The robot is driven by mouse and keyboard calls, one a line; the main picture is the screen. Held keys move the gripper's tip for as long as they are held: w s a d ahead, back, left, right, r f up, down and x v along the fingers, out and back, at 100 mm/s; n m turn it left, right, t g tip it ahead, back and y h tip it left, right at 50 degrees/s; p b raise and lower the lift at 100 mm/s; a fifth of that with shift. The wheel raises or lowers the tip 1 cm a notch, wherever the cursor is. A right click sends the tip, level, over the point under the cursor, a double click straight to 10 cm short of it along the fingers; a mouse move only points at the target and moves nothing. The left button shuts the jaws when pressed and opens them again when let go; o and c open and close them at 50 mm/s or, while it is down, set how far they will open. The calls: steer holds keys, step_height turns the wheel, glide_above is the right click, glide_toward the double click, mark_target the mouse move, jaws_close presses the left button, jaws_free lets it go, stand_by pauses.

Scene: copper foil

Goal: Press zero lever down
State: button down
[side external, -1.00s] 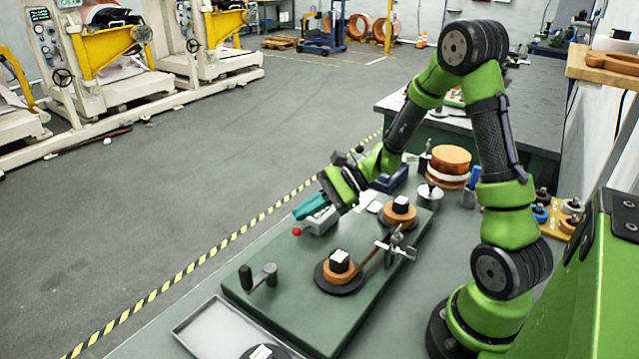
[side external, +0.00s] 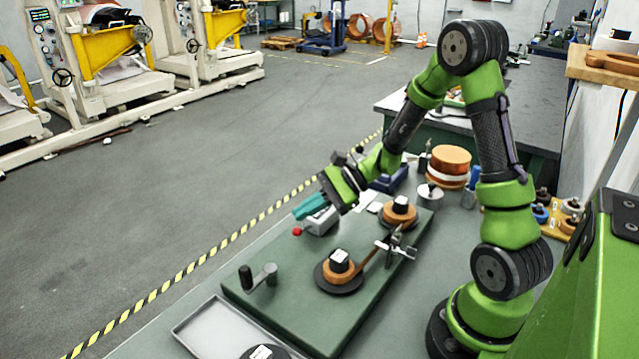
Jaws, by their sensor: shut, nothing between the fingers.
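The lever shows as a red ball knob (side external: 297,231) on the near left side of a small grey box (side external: 321,222), which stands on the green board. My gripper (side external: 300,213) has teal fingers and is shut and empty. In the picture its tips are just above the red knob, pointing down and left. A small gap seems to show between tips and knob, but I cannot tell the true distance. My gripper hides part of the grey box, and any marking on the lever is too small to read.
The green board (side external: 300,325) carries two copper foil reels (side external: 338,272) (side external: 397,215) on black discs, a metal clamp (side external: 393,250) between them, and a crank with a black handle (side external: 246,278). A grey tray (side external: 195,330) lies at the front. Copper rolls (side external: 450,160) stand behind right.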

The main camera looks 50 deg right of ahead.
mark_target(296, 228)
steer(key=shift+f, duration=0.15)
steer(key=shift+a+f, duration=0.15)
steer(key=shift+f, duration=0.1)
steer(key=shift+a+f, duration=0.2)
steer(key=shift+f, duration=0.35)
steer(key=shift+a+f, duration=0.2)
steer(key=shift+f, duration=0.35)
stand_by(1.1)
stand_by(0.3)
steer(key=shift+d+r, duration=0.3)
steer(key=shift+r, duration=0.5)
steer(key=shift+d+r, duration=0.25)
steer(key=shift+r, duration=0.5)
steer(key=shift+d+r, duration=0.3)
steer(key=shift+r, duration=0.5)
steer(key=shift+d+r, duration=0.35)
steer(key=shift+r, duration=0.4)
steer(key=shift+d+r, duration=0.3)
steer(key=shift+r, duration=0.5)
